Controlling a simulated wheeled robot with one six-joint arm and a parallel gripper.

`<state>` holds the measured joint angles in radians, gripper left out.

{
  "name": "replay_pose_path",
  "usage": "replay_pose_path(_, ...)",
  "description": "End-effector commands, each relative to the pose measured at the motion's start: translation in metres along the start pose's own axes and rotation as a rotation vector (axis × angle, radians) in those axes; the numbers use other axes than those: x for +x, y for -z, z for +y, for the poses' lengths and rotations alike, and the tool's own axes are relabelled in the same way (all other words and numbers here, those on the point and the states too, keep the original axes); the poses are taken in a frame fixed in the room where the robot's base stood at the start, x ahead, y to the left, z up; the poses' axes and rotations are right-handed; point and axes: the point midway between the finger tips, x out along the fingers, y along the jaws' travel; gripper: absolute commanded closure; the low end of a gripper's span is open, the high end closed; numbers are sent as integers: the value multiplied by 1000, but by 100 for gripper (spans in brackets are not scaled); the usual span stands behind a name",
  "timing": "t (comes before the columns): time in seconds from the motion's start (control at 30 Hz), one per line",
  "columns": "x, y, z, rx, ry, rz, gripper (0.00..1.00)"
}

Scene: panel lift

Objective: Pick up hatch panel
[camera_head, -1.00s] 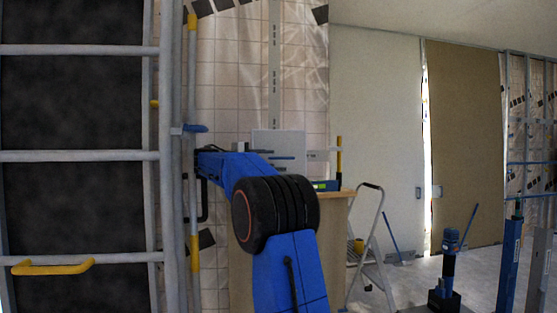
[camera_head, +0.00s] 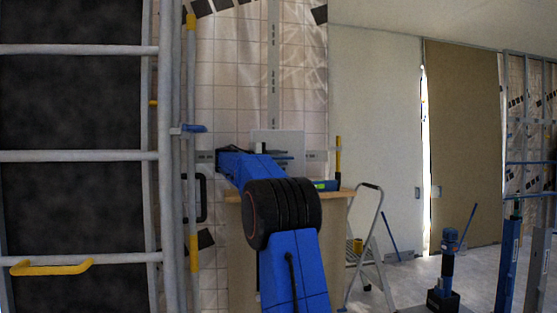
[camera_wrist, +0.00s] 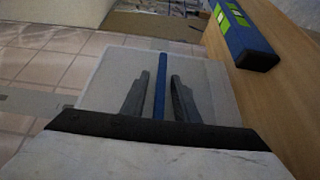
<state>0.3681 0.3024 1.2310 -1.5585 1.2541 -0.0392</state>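The hatch panel (camera_head: 290,139) is a pale grey, nearly square plate standing upright behind the wooden bench top in the head view. In the wrist view the panel (camera_wrist: 215,85) fills the middle, with a narrow blue bar (camera_wrist: 160,88), seemingly its handle, running along it. My gripper (camera_wrist: 161,80) is open, with one dark finger on each side of the blue bar and a visible gap on both sides. Whether the fingers reach to the bar's depth is hard to tell. In the head view my blue arm hides the lower part of the panel.
A wooden bench (camera_head: 335,194) carries a blue-and-green level (camera_wrist: 245,35), close right of the panel in the wrist view. A scaffold frame (camera_head: 80,156) stands at left. A step ladder (camera_head: 368,235) and a blue tool stand (camera_head: 446,270) are at right, with open floor between.

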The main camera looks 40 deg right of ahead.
Motion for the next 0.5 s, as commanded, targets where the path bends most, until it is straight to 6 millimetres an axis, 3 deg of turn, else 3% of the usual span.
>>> replay_pose_path(0.03, 0, 0, 0, 0, 0, 0, 86)
replay_pose_path(0.1, 0, 0, 0, 0, 0, 0, 100)
replay_pose_path(0.5, 0, 0, 2, 2, -1, 0, 100)
